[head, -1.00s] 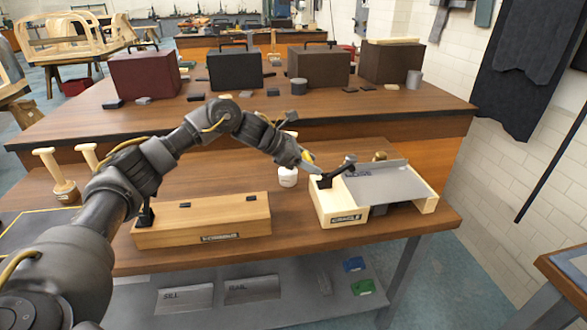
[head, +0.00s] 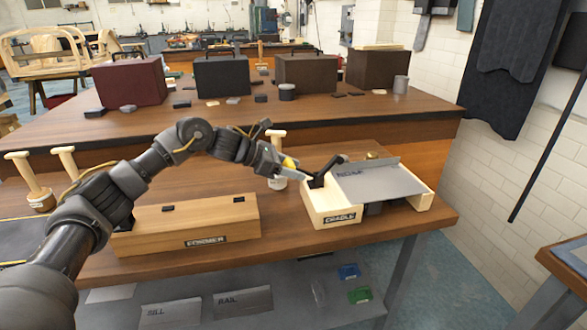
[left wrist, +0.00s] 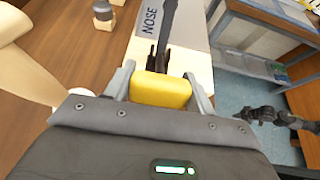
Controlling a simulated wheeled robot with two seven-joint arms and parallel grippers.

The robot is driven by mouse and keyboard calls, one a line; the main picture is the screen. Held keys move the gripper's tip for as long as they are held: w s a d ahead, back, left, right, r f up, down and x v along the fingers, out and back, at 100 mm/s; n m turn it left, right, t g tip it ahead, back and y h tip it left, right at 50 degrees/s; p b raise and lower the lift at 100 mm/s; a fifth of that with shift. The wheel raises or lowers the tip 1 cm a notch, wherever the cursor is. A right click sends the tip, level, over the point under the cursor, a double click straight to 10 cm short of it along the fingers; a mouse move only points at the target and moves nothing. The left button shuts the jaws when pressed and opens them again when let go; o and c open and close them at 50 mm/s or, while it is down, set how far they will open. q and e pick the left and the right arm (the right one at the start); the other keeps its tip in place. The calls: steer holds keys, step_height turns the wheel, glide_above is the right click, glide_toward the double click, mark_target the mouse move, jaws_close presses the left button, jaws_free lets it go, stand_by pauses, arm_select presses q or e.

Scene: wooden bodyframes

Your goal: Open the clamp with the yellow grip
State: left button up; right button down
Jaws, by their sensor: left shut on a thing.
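The clamp (head: 317,181) is black and stands on the left end of the pale wooden cradle (head: 340,214). Its black arm (head: 334,166) slants up to the right, apparently raised off the grey NOSE sheet (head: 385,180). Its yellow grip (head: 289,162) points up and left. My left gripper (head: 284,168) is shut on the grip. In the left wrist view the yellow grip (left wrist: 160,90) fills the space between the two grey fingers, and the clamp (left wrist: 158,56) is beyond it. What looks like my right gripper (left wrist: 246,114) shows small at the right of that view; its fingers are unclear.
A wooden former block (head: 190,222) lies left of the cradle. A white pot with a wooden-handled tool (head: 277,183) stands just behind my gripper. Two mallet-like tools (head: 38,195) stand at the far left. Boxes line the raised back bench (head: 270,118).

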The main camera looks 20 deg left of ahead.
arm_select(q)
steer(key=shift+s+a+f, duration=0.1)
steer(key=shift+a+f, duration=0.1)
steer(key=shift+f, duration=0.25)
arm_select(e)
steer(key=shift+w+a+r, duration=0.1)
steer(key=shift+w+r, duration=0.1)
steer(key=shift+r, duration=0.15)
arm_select(q)
steer(key=o, duration=1.4)
steer(key=shift+r, duration=0.15)
arm_select(e)
steer(key=shift+r, duration=0.1)
arm_select(q)
steer(key=shift+a+r, duration=0.15)
steer(key=b+v, duration=0.1)
steer(key=v, duration=0.9)
steer(key=shift+s+a, duration=0.15)
arm_select(e)
steer(key=shift+w+a+r, duration=0.1)
steer(key=shift+w+r, duration=0.05)
steer(key=shift+r, duration=0.3)
steer(key=shift+w+a+r, duration=0.1)
steer(key=shift+w+r, duration=0.05)
steer(key=shift+r, duration=0.3)
